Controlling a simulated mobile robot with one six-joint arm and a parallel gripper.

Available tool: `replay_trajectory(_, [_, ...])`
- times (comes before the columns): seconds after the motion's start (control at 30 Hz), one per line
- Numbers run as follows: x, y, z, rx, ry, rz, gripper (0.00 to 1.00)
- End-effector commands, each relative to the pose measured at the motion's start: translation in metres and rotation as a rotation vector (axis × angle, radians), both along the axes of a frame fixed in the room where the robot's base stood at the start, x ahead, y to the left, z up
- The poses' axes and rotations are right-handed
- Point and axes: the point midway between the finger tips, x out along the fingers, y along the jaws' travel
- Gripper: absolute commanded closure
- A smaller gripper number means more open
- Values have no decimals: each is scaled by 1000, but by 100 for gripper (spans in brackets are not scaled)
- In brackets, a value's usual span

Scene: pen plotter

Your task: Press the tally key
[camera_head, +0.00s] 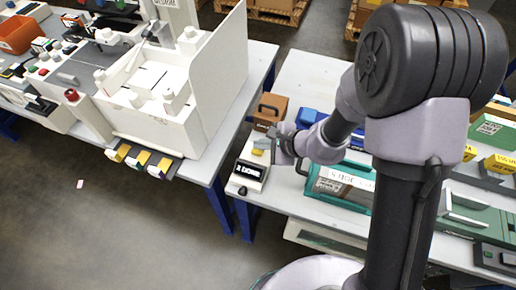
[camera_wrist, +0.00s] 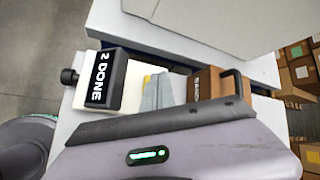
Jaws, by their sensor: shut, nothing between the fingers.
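The tally counter is a small white box (camera_head: 247,185) with a black display reading "2 DONE" (camera_wrist: 105,78) in the wrist view. It stands near the front left corner of the right-hand table. A yellow key (camera_head: 258,151) is on its top, and a sliver of the yellow key also shows in the wrist view (camera_wrist: 147,79), partly hidden by my fingers. My gripper (camera_head: 269,146) is shut and empty, with its grey fingertips (camera_wrist: 157,92) right beside or over the key. I cannot tell whether they touch it.
A brown box with a dark handle (camera_head: 270,110) stands just behind the counter. A teal case (camera_head: 342,188) and a blue object (camera_head: 308,118) lie to the right. A white plotter machine (camera_head: 205,85) stands on the left table. A black knob (camera_wrist: 69,77) sticks out from the counter's side.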

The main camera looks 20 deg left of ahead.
Motion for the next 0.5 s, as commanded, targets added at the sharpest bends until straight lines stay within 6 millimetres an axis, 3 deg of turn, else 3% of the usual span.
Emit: replay_trajectory(0.5, [0, 0, -5, 0, 0, 0, 100])
